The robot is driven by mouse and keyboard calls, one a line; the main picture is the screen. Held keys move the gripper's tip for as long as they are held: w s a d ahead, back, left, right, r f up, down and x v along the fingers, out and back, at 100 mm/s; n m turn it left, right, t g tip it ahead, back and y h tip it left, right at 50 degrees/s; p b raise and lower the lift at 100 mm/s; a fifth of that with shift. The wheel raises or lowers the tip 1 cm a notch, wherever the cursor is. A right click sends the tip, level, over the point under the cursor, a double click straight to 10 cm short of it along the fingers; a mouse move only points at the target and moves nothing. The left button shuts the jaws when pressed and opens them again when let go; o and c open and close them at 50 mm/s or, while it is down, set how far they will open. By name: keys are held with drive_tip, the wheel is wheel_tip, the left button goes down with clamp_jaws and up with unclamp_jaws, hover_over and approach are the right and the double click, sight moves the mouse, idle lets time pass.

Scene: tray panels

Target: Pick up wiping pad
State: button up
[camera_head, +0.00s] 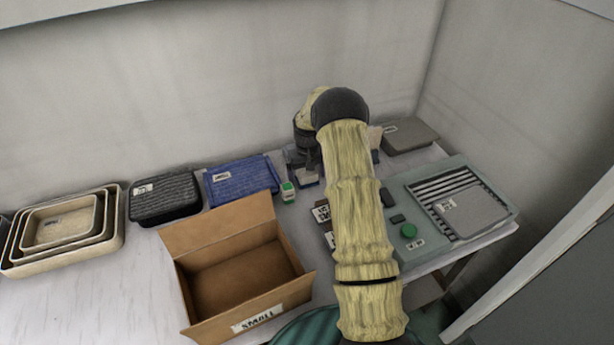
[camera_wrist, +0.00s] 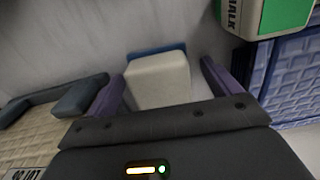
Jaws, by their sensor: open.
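The wiping pad, seemingly the pale block with a blue edge (camera_wrist: 158,82), lies on the light table between my gripper's fingers in the wrist view. In the head view a small pale-and-blue piece (camera_head: 308,180) shows just below my gripper (camera_head: 303,160), partly hidden by it. My gripper (camera_wrist: 160,90) is open, with one purple finger on each side of the block. A gap shows on the right side; I cannot tell whether the left finger touches it. Nothing is held.
A green-and-white chalk box (camera_head: 288,191) stands close by, also at the wrist view's upper right (camera_wrist: 268,14). A blue tray (camera_head: 242,181), black tray (camera_head: 165,197), open cardboard box (camera_head: 240,265), nested beige trays (camera_head: 64,228) and grey-green panel (camera_head: 440,205) surround the spot.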

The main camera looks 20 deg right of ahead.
idle(0.3)
drive_tip(key=c, duration=1.1)
drive_tip(key=shift+r, duration=0.1)
wheel_tip(320, 180, up, 10)
drive_tip(key=shift+f+b, duration=0.1)
drive_tip(key=shift+b, duration=0.3)
drive_tip(key=o, duration=0.3)
drive_tip(key=shift+c, duration=0.8)
